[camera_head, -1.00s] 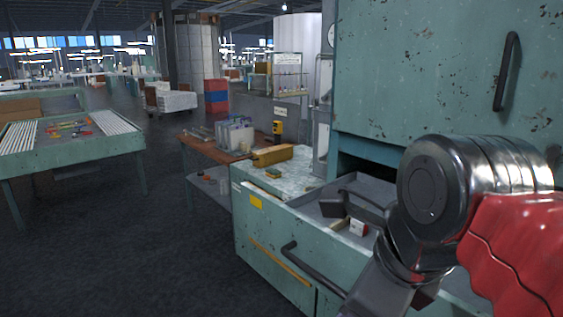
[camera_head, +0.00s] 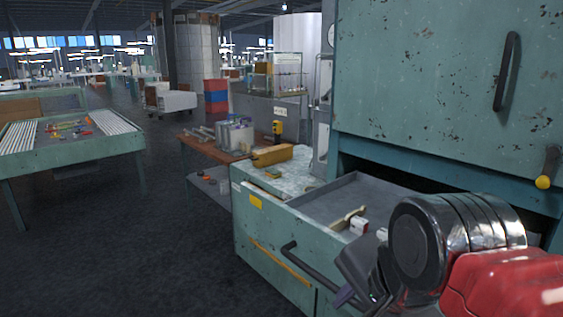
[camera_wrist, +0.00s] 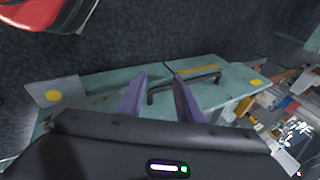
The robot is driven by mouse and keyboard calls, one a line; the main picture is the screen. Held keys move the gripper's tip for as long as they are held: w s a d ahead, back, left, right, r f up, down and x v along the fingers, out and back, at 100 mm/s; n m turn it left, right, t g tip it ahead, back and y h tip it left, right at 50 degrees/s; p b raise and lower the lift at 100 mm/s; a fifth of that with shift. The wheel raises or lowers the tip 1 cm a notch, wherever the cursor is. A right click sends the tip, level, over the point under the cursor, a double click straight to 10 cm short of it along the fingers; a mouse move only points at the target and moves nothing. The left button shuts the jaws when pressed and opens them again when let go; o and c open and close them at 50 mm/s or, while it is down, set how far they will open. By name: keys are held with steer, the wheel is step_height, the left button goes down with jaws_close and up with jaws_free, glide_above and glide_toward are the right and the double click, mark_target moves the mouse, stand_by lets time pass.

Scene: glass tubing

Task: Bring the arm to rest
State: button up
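My arm (camera_head: 430,245), with dark metal joints and a red part, fills the lower right of the head view. My gripper (camera_head: 347,294) hangs at its end, partly cut off by the lower edge, beside the front of the green cabinet. In the wrist view my gripper (camera_wrist: 160,86) shows two purplish fingers standing apart with nothing between them. The cabinet's dark handle (camera_wrist: 184,87) appears beyond the fingers, and I cannot tell the distance from it.
The open grey drawer (camera_head: 322,205) holds a pale-handled tool (camera_head: 347,219) and small white-and-red pieces. The cabinet handle (camera_head: 310,272) juts out near my gripper. A yellow-knobbed lever (camera_head: 544,181) is at the right. Dark floor (camera_head: 130,260) is free on the left.

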steer(key=s+d+f+n+h, duration=0.1)
steer(key=d+f+n, duration=0.4)
steer(key=f+n, duration=0.6)
steer(key=shift+s, duration=0.7)
